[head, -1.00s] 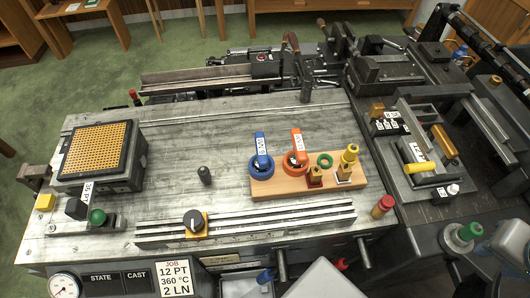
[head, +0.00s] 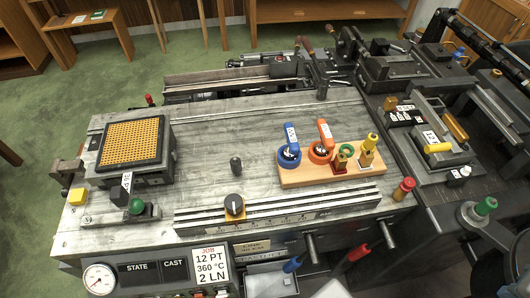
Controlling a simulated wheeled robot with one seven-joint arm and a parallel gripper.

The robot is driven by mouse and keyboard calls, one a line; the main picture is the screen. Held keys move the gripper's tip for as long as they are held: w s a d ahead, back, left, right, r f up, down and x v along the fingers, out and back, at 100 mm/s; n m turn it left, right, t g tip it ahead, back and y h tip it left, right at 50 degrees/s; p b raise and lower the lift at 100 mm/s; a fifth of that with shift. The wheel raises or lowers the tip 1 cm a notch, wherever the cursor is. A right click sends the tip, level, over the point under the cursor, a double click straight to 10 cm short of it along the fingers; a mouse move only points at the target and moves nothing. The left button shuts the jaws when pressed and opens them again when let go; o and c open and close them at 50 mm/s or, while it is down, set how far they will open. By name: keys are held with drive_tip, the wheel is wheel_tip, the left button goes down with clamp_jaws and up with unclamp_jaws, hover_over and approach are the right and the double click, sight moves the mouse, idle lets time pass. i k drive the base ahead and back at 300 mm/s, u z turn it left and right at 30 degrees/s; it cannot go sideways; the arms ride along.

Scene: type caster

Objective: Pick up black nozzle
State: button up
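A small dark, rounded upright piece (head: 236,164) stands alone on the grey metal table top, left of the wooden board; it may be the black nozzle, but it is too small to be sure. The wooden board (head: 290,181) holds a blue-handled piece (head: 290,147), an orange-handled piece (head: 321,144), a green ring (head: 346,150) and brass-coloured pieces with red and yellow parts (head: 367,152). No gripper fingers show in the head view.
A slotted rail with a black knob (head: 234,205) runs along the table's front. A case with an orange grid (head: 132,142) stands at the left. A red-topped peg (head: 404,188) stands right of the board. The table around the dark piece is clear.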

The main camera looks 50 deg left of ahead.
sight(235, 162)
drive_tip(key=z, duration=1.35)
drive_tip(key=i, duration=0.65)
drive_tip(key=u, duration=4.35)
drive_tip(key=i, duration=0.5)
drive_tip(key=z, duration=1)
